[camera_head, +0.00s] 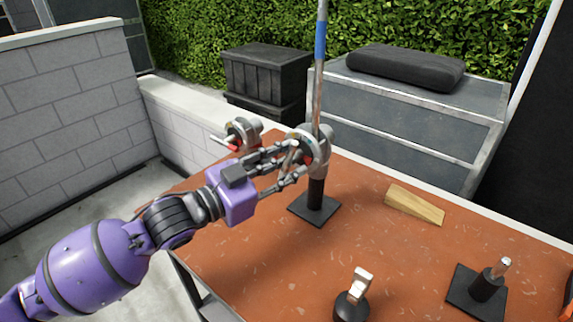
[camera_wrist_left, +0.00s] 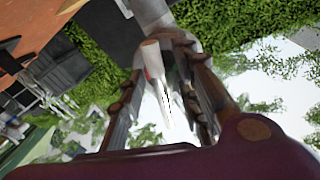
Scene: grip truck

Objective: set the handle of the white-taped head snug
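A grey grip head (camera_head: 318,143) sits on a black post with a square base (camera_head: 314,208) on the table. A metal rod with a blue band (camera_head: 320,42) stands upright through it. A second grip head (camera_head: 243,130), with red and white parts, is behind and to the left. My left gripper (camera_head: 292,153) is at the nearer head, its fingers around the handle side. In the left wrist view a pale tapered handle (camera_wrist_left: 156,75) with a red mark lies between the fingers (camera_wrist_left: 160,85). Whether they press on it is unclear. White tape is not clearly visible on the nearer head. My right gripper is out of view.
The orange-brown table (camera_head: 250,265) also holds a wooden wedge (camera_head: 414,205), a black base with a metal pin (camera_head: 485,285) and a black-and-metal piece (camera_head: 353,297). Dark crates (camera_head: 265,75) and a grey case (camera_head: 410,115) stand behind.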

